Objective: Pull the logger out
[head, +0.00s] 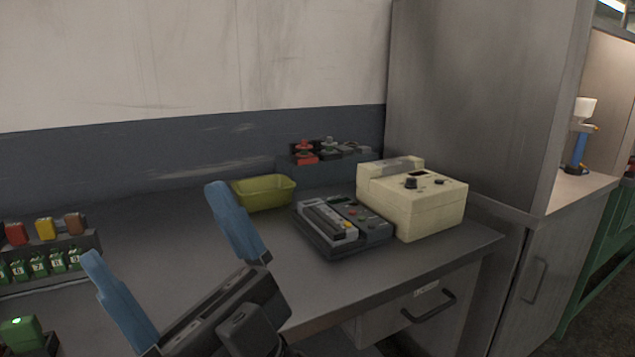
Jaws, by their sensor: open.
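My gripper (155,226) is open and empty, with two blue fingers spread wide above the left part of the grey bench. A dark grey device (375,234) with small coloured buttons sits on the bench to the right of my gripper, apart from it. A lighter grey block (325,219) sits in the left part of this device; it may be the logger, but I cannot tell for sure. Several green numbered units (39,264) stand in a rack at the left, and one more green unit (21,335) is at the lower left.
A cream box (430,208) with a knob stands right of the dark device. A yellow-green tray (264,193) and a rack of red and grey pieces (305,155) stand at the back. A tall grey cabinet (480,100) bounds the right. The bench middle (180,230) is clear.

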